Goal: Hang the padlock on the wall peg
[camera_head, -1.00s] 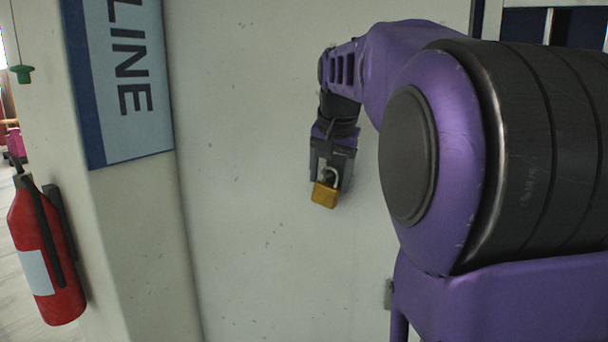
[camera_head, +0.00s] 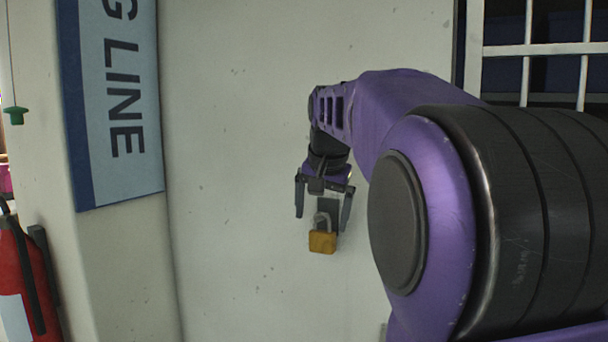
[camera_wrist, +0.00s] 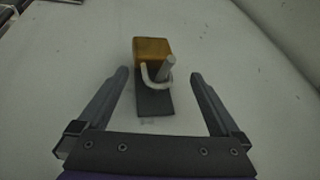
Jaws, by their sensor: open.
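The padlock has a brass-yellow body (camera_head: 322,241) and a grey shackle. In the wrist view its body (camera_wrist: 152,50) is beyond the shackle, which loops around the light grey peg (camera_wrist: 167,64). The peg sticks out from a dark plate (camera_wrist: 155,103) on the wall; in the head view the plate (camera_head: 328,207) shows behind the shackle. The padlock hangs body down from the peg. My gripper (camera_head: 322,221) is open, with one finger on each side of the shackle and plate. In the wrist view both fingers (camera_wrist: 160,75) are clear of the padlock.
The pale wall (camera_head: 240,120) around the peg is bare. A blue-edged sign (camera_head: 122,90) is on the left, above a red fire extinguisher (camera_head: 22,285). A white-barred grid (camera_head: 530,50) is at upper right.

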